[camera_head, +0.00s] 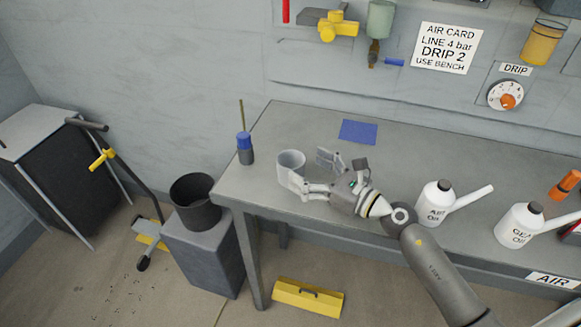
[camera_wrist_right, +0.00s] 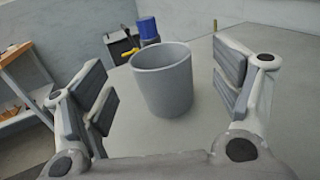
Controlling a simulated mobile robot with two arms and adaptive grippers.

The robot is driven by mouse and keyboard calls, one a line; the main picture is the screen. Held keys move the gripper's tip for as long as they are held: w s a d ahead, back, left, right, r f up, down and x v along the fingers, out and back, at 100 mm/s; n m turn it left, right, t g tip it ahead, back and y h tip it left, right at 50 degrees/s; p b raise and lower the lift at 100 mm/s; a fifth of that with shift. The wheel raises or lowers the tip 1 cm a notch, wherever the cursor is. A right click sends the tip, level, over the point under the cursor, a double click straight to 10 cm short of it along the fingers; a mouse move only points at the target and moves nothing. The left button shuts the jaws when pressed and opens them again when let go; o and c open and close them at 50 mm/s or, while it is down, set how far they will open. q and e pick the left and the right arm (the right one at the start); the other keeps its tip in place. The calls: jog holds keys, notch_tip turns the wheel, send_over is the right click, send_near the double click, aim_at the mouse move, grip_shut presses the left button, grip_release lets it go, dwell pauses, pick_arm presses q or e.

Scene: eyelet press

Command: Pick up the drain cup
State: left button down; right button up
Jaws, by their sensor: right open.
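The drain cup (camera_head: 291,163) is a plain grey open-topped cup standing upright near the left end of the bench. My right gripper (camera_head: 309,170) is open and comes at the cup from the right, low over the bench. One finger overlaps the near side of the cup in the head view; the other is behind and to the right. In the right wrist view the cup (camera_wrist_right: 165,84) stands ahead, between the lines of the two spread finger pads, with visible gaps on both sides. I cannot tell any contact. My left gripper is not in view.
A blue-topped bottle (camera_head: 245,148) stands left of the cup at the bench edge. A blue cloth (camera_head: 357,131) lies behind. White oil bottles (camera_head: 436,203) stand to the right. A dark bucket (camera_head: 195,203) sits on a grey block beside the grey bench (camera_head: 300,116).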

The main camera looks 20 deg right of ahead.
aim_at(282, 154)
jog(key=p+x, duration=0.1)
jog(key=x, duration=0.3)
jog(key=shift+w+a+p, duration=0.2)
jog(key=shift+w+p, duration=0.1)
jog(key=shift+p, duration=0.05)
jog(key=shift+w+a, duration=0.2)
jog(key=shift+w, duration=0.15)
jog(key=shift+c, duration=1.1)
jog(key=c, duration=0.7)
jog(key=shift+c, duration=1.1)
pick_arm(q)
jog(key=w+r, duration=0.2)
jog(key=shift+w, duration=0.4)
